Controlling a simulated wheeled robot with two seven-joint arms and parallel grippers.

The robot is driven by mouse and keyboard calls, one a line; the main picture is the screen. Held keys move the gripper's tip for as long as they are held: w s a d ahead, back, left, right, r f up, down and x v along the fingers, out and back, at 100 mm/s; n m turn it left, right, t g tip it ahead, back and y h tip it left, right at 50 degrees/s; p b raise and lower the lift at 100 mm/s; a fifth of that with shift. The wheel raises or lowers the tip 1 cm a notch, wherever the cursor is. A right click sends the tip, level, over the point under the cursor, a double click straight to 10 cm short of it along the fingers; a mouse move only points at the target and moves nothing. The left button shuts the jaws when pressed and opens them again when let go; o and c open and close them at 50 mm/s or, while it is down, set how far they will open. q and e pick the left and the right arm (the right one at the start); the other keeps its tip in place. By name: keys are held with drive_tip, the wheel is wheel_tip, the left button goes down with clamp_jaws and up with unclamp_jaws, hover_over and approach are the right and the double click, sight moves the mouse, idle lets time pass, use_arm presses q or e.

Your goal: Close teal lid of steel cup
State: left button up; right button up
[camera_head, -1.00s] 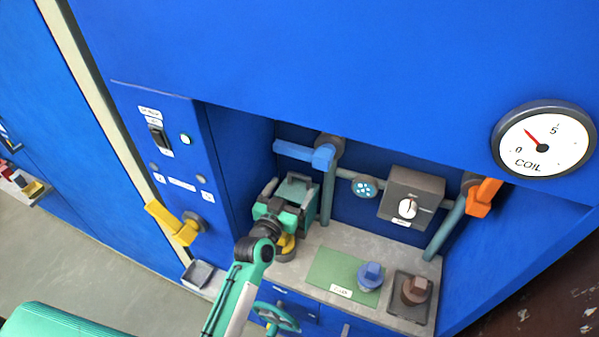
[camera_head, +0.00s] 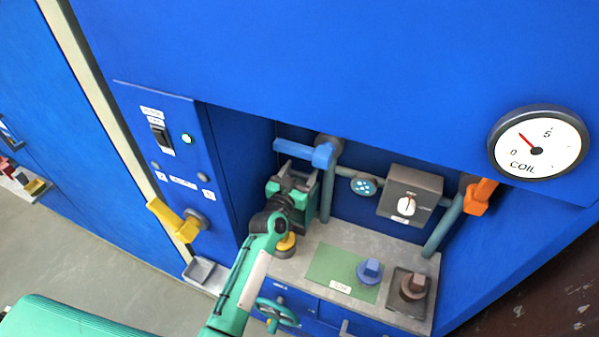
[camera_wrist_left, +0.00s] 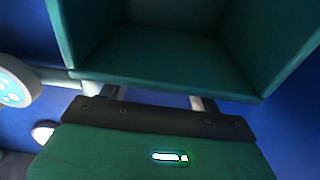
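My left gripper (camera_head: 292,187), teal with dark parts, reaches into the recess at its left end, below the blue lever. In the left wrist view its wide teal fingers (camera_wrist_left: 180,45) stand apart at left and right. Nothing clearly shows gripped between them. I cannot pick out the steel cup or its teal lid; they may be hidden behind or merged with the teal gripper. My right gripper is not in view.
A blue lever (camera_head: 305,150) is above the gripper. A yellow-based piece (camera_head: 286,246) sits below it. A grey dial box (camera_head: 410,196), orange lever (camera_head: 478,197), blue knob (camera_head: 369,270) and brown knob (camera_head: 414,285) are to the right. A teal handwheel (camera_head: 277,312) is below the counter.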

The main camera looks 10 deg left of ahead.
use_arm(q)
drive_tip(key=c, duration=0.6)
drive_tip(key=shift+s, duration=0.2)
